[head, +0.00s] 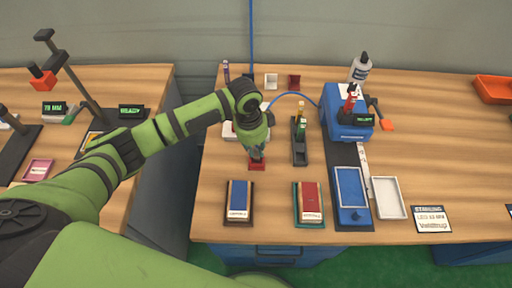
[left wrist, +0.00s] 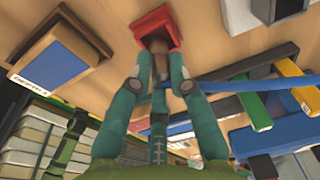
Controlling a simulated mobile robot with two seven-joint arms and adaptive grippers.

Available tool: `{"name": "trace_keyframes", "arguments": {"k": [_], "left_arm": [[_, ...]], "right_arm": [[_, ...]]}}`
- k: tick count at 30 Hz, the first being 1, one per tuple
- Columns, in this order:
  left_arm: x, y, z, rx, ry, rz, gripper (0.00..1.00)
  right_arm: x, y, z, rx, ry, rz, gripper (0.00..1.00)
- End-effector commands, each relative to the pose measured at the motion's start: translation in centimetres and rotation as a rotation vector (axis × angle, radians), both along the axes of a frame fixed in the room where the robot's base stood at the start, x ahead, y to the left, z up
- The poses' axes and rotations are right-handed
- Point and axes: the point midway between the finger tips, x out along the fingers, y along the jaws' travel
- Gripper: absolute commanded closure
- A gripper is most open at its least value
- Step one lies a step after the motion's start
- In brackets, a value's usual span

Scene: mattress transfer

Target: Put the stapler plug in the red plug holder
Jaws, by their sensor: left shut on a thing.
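The red plug holder (head: 258,166) sits on the workbench directly below my left gripper (head: 256,152). In the left wrist view the red holder (left wrist: 157,20) is an open square block just beyond the fingertips. My left gripper (left wrist: 160,84) is shut on the stapler plug (left wrist: 159,70), a small brownish piece between the fingers. The plug's far end points into the holder's opening; how deep it sits is hard to tell. A blue hose (head: 292,95) arcs from near the gripper to the blue stapling machine (head: 342,118). My right gripper is not in view.
Blue (head: 238,198) and red (head: 309,201) pads lie in front of the holder. A dark rack (head: 299,155) with coloured pieces stands to its right. A small white holder (head: 271,80) and a dark red one (head: 294,81) are behind. The bench's right side has free room.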

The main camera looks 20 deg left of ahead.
Motion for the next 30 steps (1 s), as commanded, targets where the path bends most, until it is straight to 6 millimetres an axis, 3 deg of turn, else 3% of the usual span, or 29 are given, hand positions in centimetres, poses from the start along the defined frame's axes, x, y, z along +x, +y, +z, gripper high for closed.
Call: {"name": "trace_keyframes", "arguments": {"k": [4,14,15,17,30], "left_arm": [[0.1,0.0,-1.1,-0.002,-0.001,0.000,1.00],[0.0,-0.1,-1.5,-0.001,-0.001,-0.001,1.00],[0.0,0.0,-1.5,-0.001,-0.001,-0.001,0.77],[0.0,0.0,-1.5,0.000,-0.002,-0.001,0.57],[0.1,0.0,-0.7,-0.002,-0.005,0.000,0.57]], "right_arm": [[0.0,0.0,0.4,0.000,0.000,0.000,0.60],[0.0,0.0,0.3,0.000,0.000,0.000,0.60],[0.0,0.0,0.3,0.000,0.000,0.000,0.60],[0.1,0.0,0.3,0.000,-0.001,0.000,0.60],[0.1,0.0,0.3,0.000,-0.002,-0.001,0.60]]}}
